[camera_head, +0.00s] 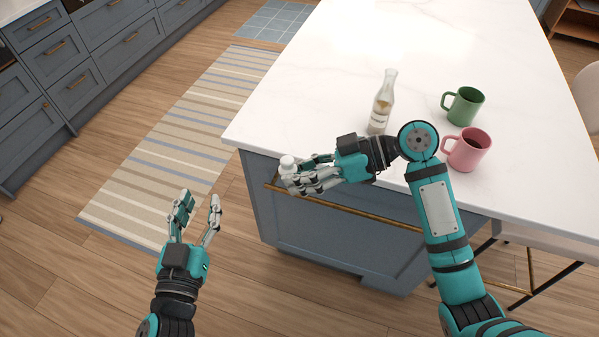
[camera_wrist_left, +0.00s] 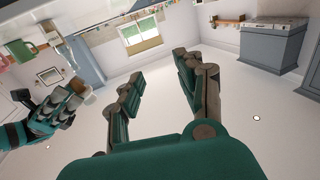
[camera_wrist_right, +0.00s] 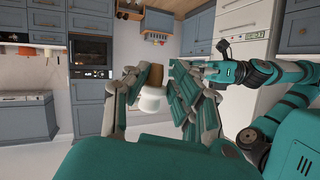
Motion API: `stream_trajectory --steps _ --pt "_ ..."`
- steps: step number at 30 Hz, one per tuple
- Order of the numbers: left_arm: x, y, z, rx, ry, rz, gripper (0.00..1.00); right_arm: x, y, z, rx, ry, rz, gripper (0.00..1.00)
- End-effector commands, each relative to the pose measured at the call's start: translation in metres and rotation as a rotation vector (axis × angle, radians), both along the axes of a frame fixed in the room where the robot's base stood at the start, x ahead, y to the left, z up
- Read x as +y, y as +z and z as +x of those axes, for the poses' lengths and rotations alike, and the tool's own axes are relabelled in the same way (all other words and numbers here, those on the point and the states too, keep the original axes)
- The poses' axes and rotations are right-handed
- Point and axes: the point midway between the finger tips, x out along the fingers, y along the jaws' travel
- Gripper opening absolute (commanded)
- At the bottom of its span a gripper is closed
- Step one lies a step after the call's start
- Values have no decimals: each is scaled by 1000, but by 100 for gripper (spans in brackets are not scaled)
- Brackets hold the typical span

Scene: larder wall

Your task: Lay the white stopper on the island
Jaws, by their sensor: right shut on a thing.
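The white stopper (camera_head: 287,162) is held in the fingers of my right gripper (camera_head: 303,174), just off the near left edge of the island (camera_head: 300,95). In the right wrist view the stopper (camera_wrist_right: 150,98) shows a white cap and a brown cork-like part between the fingers (camera_wrist_right: 155,95). My left gripper (camera_head: 198,212) is open and empty over the floor, left of the island. It also shows open in the left wrist view (camera_wrist_left: 165,75). The clear bottle (camera_head: 382,103) stands upright and uncapped on the island.
A green mug (camera_head: 465,106) and a pink mug (camera_head: 468,150) stand on the island, right of the bottle and close to my right arm. The island top's left and far parts are clear. A brass rail (camera_head: 350,210) runs along the island's front.

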Motion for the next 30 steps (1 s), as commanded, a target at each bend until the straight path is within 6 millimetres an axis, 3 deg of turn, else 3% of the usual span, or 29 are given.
stream_trajectory --steps 8,30 --pt "5 -5 -3 7 29 1 37 0 0 0 0 0 0 0" --pt "-5 -25 -18 13 -373 5 37 0 0 0 0 0 0 0"
